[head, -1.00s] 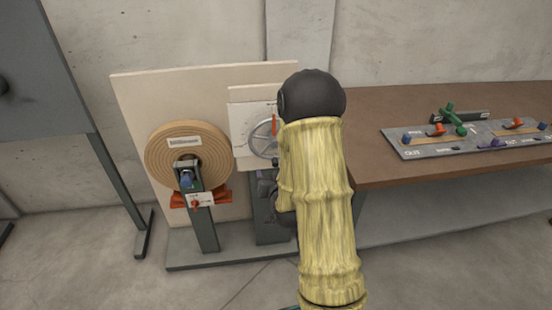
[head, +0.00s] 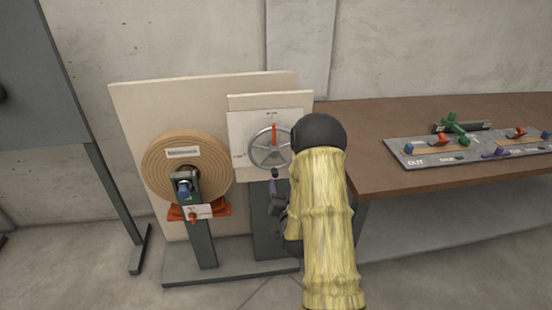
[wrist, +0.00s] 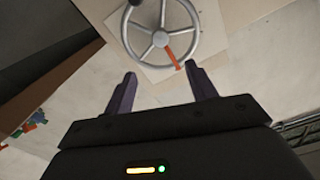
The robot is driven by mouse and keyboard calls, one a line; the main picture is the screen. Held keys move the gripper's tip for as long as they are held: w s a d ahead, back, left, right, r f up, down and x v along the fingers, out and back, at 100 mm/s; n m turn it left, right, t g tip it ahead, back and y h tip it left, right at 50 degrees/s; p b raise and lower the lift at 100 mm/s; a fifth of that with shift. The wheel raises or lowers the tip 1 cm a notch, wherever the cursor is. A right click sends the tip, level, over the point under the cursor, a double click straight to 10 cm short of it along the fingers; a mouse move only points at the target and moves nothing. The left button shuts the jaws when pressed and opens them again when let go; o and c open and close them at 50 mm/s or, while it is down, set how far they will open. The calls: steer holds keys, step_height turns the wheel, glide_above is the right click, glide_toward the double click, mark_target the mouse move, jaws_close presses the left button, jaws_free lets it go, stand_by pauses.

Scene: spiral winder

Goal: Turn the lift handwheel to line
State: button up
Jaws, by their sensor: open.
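The lift handwheel (head: 270,149) is a grey spoked wheel on a pale plate on the winder's panel. In the wrist view the wheel (wrist: 160,38) is ahead of the fingertips, with the red pointer (wrist: 176,60) toward me. My gripper (wrist: 158,82) is open and empty, its two dark fingers apart and short of the wheel. In the head view my arm hides the wheel's right edge and most of my gripper. Marks on the plate are too small to read.
A large tan roll (head: 185,165) stands left of the wheel, with an orange part (head: 215,211) below. A brown table (head: 395,120) to the right carries a grey board (head: 470,149) with coloured pieces. A grey stand (head: 122,200) is at far left.

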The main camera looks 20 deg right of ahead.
mark_target(275, 155)
steer(key=p+x, duration=0.1)
steer(key=x, duration=1.4)
steer(key=shift+w+d, duration=0.1)
steer(key=shift+w, duration=0.15)
jaws_close()
